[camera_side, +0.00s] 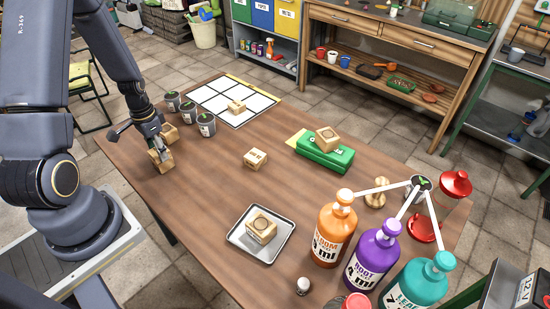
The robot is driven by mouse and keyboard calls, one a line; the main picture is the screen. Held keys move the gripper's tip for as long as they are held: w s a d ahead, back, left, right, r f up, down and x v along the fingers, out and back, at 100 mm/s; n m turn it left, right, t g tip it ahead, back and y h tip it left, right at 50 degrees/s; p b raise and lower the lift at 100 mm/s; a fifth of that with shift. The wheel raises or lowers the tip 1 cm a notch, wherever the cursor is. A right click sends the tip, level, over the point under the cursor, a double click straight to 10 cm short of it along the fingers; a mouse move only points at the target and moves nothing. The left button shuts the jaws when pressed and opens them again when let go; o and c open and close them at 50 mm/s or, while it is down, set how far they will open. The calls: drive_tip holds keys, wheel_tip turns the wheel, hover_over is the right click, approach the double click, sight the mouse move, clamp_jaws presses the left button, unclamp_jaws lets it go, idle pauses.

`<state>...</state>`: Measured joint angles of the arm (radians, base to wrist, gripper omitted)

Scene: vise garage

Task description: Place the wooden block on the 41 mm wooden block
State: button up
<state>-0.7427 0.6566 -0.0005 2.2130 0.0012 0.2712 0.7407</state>
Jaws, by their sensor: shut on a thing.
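My gripper (161,154) is low over the left end of the brown table, shut on a wooden block (164,166). Its fingers partly hide the block, and I cannot tell whether it touches the table. Another wooden block (169,132) is just behind the gripper. A small labelled wooden block (256,158) lies alone mid-table. Another wooden block (236,107) sits on a white grid sheet (208,94), one (327,138) on a green case (325,158), and one (261,229) in a metal tray (244,249). The markings are too small to tell which is the 41 mm block.
Several dark cans (206,125) stand beside the grid sheet, close to my gripper. Orange (334,230), purple (372,258) and teal (415,282) bottles stand at the front right, near a white-armed stand (420,183). The table between my gripper and the mid-table block is clear.

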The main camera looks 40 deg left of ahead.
drive_tip(key=o, duration=1)
drive_tip(key=shift+f, duration=0.1)
wheel_tip(320, 180, up, 12)
drive_tip(key=w+d+r+t+y, duration=0.1)
drive_tip(key=w+d+r+t, duration=0.1)
drive_tip(key=d+r, duration=0.7)
drive_tip(key=s+d+r+t, duration=0.1)
drive_tip(key=s+d+r, duration=0.2)
drive_tip(key=d, duration=0.3)
drive_tip(key=s+d+r+t+h, duration=0.1)
drive_tip(key=s+d+r+t, duration=0.1)
drive_tip(key=d+r, duration=0.3)
drive_tip(key=shift+s+d+r+t, duration=0.35)
drive_tip(key=shift+s+d, duration=0.15)
drive_tip(key=shift+d, duration=0.5)
